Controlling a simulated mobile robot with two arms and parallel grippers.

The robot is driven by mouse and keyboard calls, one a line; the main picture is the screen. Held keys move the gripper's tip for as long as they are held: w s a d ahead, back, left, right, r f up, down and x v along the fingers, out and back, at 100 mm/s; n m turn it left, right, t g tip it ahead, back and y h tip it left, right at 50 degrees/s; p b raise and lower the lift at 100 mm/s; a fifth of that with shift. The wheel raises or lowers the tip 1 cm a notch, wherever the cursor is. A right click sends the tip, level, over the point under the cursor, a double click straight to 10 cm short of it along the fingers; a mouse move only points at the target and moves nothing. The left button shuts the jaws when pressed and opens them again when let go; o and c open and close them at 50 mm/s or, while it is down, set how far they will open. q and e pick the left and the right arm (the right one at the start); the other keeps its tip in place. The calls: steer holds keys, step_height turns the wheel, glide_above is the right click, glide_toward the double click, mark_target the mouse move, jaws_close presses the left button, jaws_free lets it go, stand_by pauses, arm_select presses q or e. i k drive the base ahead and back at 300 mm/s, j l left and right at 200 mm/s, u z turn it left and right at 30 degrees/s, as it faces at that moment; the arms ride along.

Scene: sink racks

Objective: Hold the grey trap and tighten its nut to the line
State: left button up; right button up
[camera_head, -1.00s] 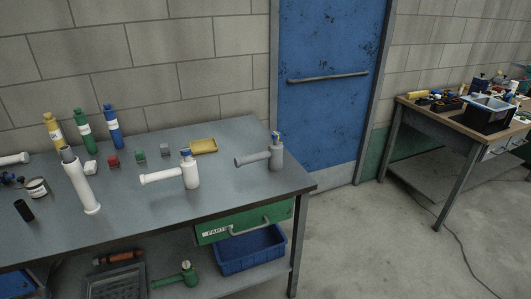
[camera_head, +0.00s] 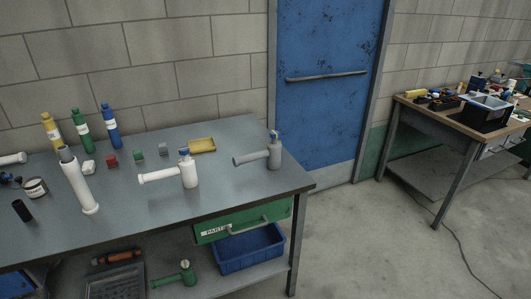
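The grey trap (camera_head: 274,155) stands upright at the right end of the metal workbench. Its side pipe (camera_head: 247,158) points left, and a small blue and yellow piece (camera_head: 274,135) sits at its top. The nut and its line are too small to tell apart. A white trap (camera_head: 189,172) of similar shape stands to its left, with its side pipe pointing left and blue at its top. Neither of my grippers shows in the view, so nothing is seen holding either trap.
The workbench (camera_head: 236,188) also bears a tall white pipe (camera_head: 79,183), yellow, green and blue bottles (camera_head: 112,127), small blocks and a yellow tray (camera_head: 202,145). Below are a green drawer (camera_head: 243,222) and blue bin (camera_head: 250,248). A cluttered second table (camera_head: 428,118) stands right; floor between is mostly clear.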

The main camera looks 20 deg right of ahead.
mark_target(273, 134)
steer(key=i+l, duration=0.7)
steer(key=l, duration=0.15)
steer(key=i+l, duration=0.75)
steer(key=k+l, duration=0.1)
steer(key=k, duration=0.25)
steer(key=i, duration=0.35)
